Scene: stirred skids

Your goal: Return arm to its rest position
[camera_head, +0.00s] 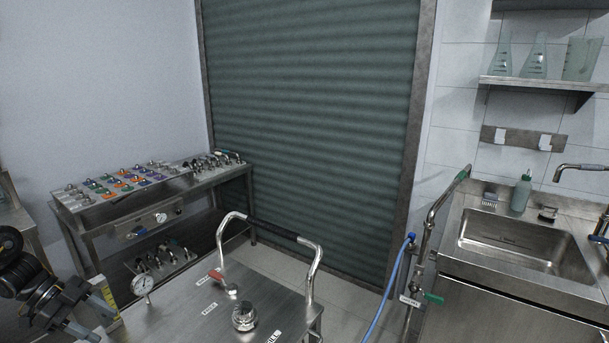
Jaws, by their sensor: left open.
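My left gripper (92,312) shows at the lower left, at the end of my black and grey left arm (22,268). It is open, and I see nothing held in it. It is beside the left edge of a steel skid top (190,312), close to a round pressure gauge (142,286) and a yellow-marked upright piece (105,294). I cannot tell whether it touches either. My right gripper is out of view.
The skid carries a tall push handle (284,232), a red-handled valve (217,277) and a round metal fitting (244,317). A steel cart with colored fittings (120,185) stands behind. A sink (520,240) and a blue hose (388,290) are right. Floor shows before the shutter (310,130).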

